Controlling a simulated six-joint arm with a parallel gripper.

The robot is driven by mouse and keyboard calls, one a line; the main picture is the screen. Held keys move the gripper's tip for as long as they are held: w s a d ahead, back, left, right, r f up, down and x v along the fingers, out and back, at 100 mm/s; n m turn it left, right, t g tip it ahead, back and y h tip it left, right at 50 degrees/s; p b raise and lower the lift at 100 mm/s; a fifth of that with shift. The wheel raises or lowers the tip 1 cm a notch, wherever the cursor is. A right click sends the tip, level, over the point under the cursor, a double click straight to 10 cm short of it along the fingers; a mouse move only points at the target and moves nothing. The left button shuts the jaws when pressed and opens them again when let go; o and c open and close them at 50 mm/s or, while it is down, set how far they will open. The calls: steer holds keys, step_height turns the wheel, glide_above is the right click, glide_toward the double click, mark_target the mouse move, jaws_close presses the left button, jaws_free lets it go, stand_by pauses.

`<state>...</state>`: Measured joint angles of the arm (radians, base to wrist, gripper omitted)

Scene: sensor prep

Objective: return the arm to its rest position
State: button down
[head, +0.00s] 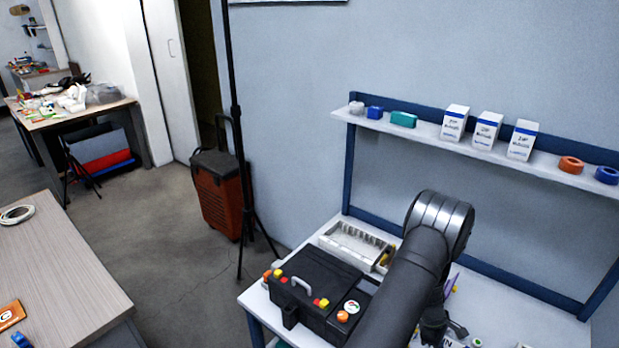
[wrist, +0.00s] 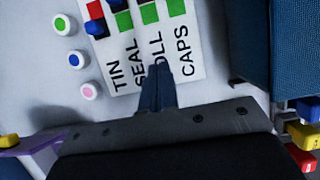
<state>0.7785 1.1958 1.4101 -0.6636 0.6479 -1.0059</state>
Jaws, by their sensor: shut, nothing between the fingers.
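My arm reaches over the right part of the white workbench (head: 508,308) in the head view. Its forearm covers much of the bench, and my gripper's fingertips cannot be made out there. In the wrist view my gripper (wrist: 158,70) points down over a white card (wrist: 203,68) printed with words such as TIN, SEAL and CAPS. The fingers are shut and empty, and they hide part of the lettering. Whether they touch the card cannot be told.
Green (wrist: 64,24), blue (wrist: 78,59) and pink (wrist: 90,91) topped round pieces lie beside the card. A black case (head: 316,290) and a pale tray (head: 352,243) stand left of my arm. A shelf (head: 430,132) with boxes runs behind. Open floor (head: 180,275) lies left.

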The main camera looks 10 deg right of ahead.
steer(key=shift+w+a+r, duration=0.15)
steer(key=shift+r, duration=0.35)
steer(key=shift+f, duration=0.1)
